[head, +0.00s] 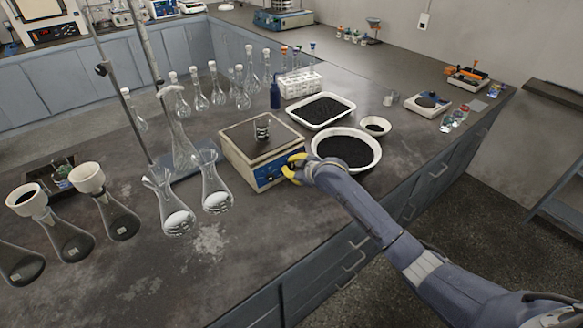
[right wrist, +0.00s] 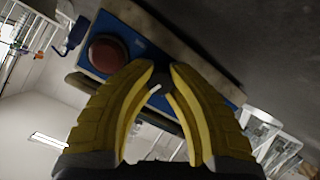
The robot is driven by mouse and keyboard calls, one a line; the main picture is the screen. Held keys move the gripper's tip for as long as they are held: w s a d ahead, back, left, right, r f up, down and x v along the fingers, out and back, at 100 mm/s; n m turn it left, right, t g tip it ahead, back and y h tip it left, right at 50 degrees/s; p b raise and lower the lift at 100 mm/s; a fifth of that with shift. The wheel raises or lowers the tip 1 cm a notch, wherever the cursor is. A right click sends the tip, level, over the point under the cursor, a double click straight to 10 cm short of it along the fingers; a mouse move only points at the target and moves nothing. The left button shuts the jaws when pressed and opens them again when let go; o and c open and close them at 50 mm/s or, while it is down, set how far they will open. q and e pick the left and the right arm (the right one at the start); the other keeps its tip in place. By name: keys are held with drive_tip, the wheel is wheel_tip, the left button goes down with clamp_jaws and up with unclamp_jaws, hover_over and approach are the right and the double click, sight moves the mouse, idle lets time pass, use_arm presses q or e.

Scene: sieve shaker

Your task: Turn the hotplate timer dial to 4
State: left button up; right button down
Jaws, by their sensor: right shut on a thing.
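The hotplate (head: 238,158) is a beige box with a dark top plate and a blue front panel (head: 270,177). My right gripper (head: 294,167), with yellow fingers, is at the right end of that panel. In the right wrist view the panel is at the top, with a round red knob (right wrist: 108,53) left of my right gripper (right wrist: 162,70). The yellow fingers are shut on a dark dial (right wrist: 155,88); a short white mark shows between them. The fingers hide most of the dial, and I cannot read its numbers. My left gripper is not in view.
A small glass beaker (head: 262,128) stands on the hotplate. A round white dish of black grains (head: 376,150) is close to my right wrist, with a white tray (head: 348,104) behind it. Glass flasks (head: 217,190) stand left of the hotplate.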

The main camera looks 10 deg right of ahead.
drive_tip(key=m, duration=0.3)
drive_tip(key=m+y, duration=0.1)
drive_tip(key=m, duration=0.2)
drive_tip(key=shift+d+m+g, duration=0.1)
drive_tip(key=shift+m+g, duration=0.2)
drive_tip(key=shift+m, duration=0.1)
drive_tip(key=m+y, duration=0.1)
drive_tip(key=m, duration=0.2)
drive_tip(key=shift+w+m+y, duration=0.1)
drive_tip(key=shift+m+y, duration=0.2)
drive_tip(key=shift+m, duration=1.6)
drive_tip(key=shift+r, duration=0.1)
drive_tip(key=c, duration=1.1)
unclamp_jaws()
drive_tip(key=shift+v, duration=6)
